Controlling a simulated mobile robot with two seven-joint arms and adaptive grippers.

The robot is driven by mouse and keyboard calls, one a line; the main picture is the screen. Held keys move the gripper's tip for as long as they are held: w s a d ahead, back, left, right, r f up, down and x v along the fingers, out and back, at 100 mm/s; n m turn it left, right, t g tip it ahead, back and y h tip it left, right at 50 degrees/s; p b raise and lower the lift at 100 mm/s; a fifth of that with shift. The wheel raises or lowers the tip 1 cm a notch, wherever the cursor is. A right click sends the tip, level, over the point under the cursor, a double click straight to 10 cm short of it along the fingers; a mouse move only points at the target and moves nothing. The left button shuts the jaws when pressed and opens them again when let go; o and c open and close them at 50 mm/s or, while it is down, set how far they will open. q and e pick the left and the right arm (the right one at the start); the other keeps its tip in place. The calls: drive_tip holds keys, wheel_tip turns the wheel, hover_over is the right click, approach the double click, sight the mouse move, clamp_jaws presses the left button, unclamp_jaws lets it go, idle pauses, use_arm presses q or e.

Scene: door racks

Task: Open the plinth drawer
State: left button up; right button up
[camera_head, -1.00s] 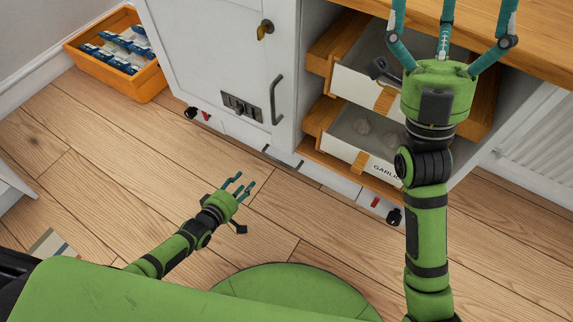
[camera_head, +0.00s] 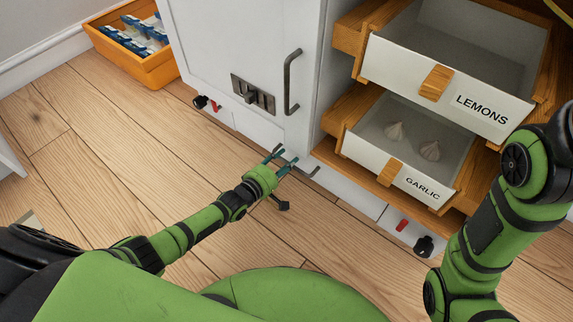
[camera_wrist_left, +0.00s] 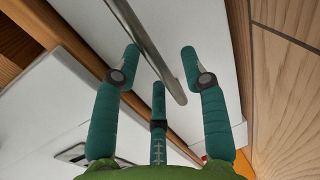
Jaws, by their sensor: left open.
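The plinth drawer (camera_head: 345,192) is the low white front under the cabinet, and it looks flush with the plinth. Its grey bar handle (camera_head: 313,172) is partly hidden by my left gripper (camera_head: 282,162). My left gripper is open, with its teal fingers right at the handle. In the left wrist view, the handle (camera_wrist_left: 150,42) passes between the spread fingers (camera_wrist_left: 159,65); I cannot tell if they touch it. My right arm comes in at the right edge, and its gripper is out of view.
The open LEMONS drawer (camera_head: 482,105) and GARLIC drawer (camera_head: 421,186) stick out above the plinth. Black knobs with red tabs sit on the plinth at left (camera_head: 200,102) and right (camera_head: 424,246). An orange crate (camera_head: 155,70) stands at back left. The wooden floor (camera_head: 100,155) is clear.

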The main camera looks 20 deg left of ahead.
use_arm(q)
drive_tip(key=shift+w+d, duration=0.2)
drive_tip(key=shift+w, duration=0.2)
clamp_jaws()
drive_tip(key=shift+s, duration=0.15)
